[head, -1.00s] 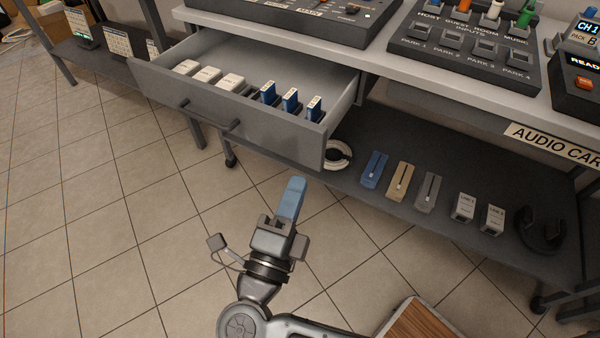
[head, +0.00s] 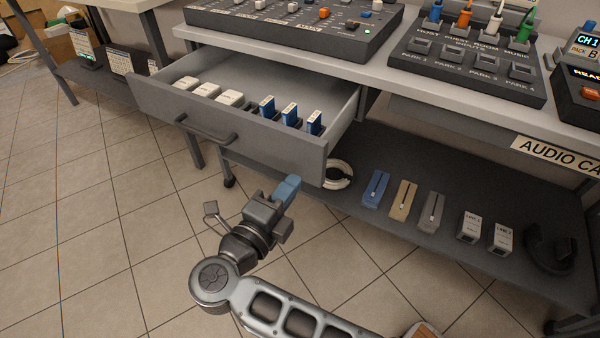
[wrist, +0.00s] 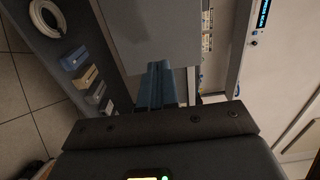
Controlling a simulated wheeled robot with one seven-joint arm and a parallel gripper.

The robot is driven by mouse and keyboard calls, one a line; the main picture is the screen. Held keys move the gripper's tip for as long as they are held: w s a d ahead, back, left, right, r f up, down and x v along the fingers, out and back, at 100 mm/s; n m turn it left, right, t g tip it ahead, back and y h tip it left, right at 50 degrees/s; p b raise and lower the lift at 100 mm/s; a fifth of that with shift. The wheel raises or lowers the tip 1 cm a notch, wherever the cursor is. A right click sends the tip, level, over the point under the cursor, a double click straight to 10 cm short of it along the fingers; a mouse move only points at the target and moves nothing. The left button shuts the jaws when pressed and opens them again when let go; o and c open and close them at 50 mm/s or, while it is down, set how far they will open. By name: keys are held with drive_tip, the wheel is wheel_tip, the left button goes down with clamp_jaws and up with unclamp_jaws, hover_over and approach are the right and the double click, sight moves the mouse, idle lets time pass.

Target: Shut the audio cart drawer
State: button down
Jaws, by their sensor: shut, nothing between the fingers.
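The audio cart drawer (head: 239,144) is grey and stands pulled out from under the cart's top at the left. Its dark bar handle (head: 205,130) is on the front face. Inside lie white packs (head: 207,90) and upright blue packs (head: 290,115). My gripper (head: 291,184) has blue fingers and is shut and empty. In the head view it is just in front of and below the right end of the drawer front. In the wrist view the shut fingers (wrist: 157,82) point at a grey panel that fills the upper middle; I cannot tell whether they touch it.
The cart's lower shelf (head: 400,225) holds a white cable coil (head: 338,174), several small coloured devices, white boxes (head: 470,227) and dark headphones (head: 548,250). Mixers stand on the cart top (head: 385,75). The tiled floor (head: 90,230) in front of the drawer is open.

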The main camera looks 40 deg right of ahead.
sight(308, 163)
drive_tip(key=shift+x, duration=2.1)
drive_tip(key=shift+d, duration=0.1)
